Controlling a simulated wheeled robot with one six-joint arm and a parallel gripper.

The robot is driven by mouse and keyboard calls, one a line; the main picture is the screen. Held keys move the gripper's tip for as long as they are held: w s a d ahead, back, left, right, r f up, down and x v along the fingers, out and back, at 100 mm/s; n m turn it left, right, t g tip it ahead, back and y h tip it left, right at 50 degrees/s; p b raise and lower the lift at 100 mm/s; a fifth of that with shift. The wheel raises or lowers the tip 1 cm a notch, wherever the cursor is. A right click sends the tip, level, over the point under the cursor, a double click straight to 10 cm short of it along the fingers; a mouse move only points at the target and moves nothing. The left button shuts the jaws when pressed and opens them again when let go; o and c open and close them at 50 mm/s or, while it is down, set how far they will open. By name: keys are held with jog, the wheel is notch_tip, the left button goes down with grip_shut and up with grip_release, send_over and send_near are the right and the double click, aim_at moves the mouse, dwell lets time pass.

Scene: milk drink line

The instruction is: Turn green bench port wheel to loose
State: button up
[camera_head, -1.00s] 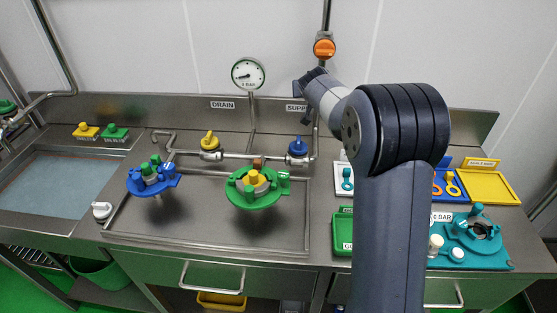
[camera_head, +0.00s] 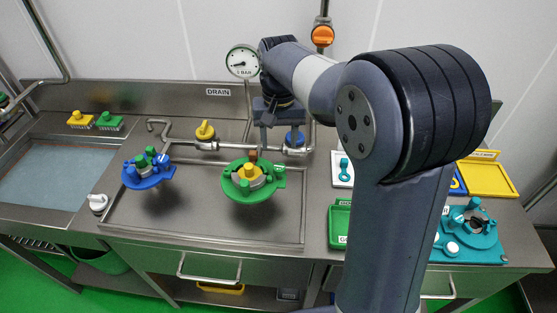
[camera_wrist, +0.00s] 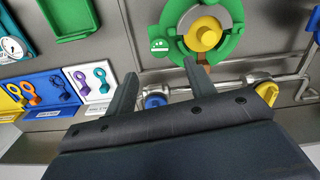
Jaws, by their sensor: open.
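The green bench port wheel (camera_head: 250,194) has a yellow knob (camera_head: 250,172) at its centre and a small green tag (camera_head: 279,169) on its right side. It sits over the steel sink tray. My gripper (camera_head: 277,147) is open and empty, pointing down just behind and to the right of the wheel, apart from it. In the wrist view the wheel (camera_wrist: 227,44) is at the top, beyond the right fingertip, and the gap between the fingers (camera_wrist: 160,68) shows only bare steel.
A blue port wheel (camera_head: 147,182) is to the left. A pipe (camera_head: 225,147) with a yellow valve (camera_head: 205,131) and a blue valve (camera_head: 294,139) runs behind. A pressure gauge (camera_head: 243,61) is on the wall side. A green tray (camera_head: 340,226) and teal fixture (camera_head: 480,250) are right.

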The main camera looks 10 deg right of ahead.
aim_at(279, 166)
notch_tip(279, 166, down, 9)
jog(key=shift+r+p, duration=0.2)
jog(key=shift+p, duration=0.1)
jog(key=shift+c, duration=0.5)
jog(key=c, duration=0.9)
jog(key=n, duration=0.3)
jog(key=shift+w+n, duration=0.1)
jog(key=shift+n, duration=2)
jog(key=shift+r, duration=0.1)
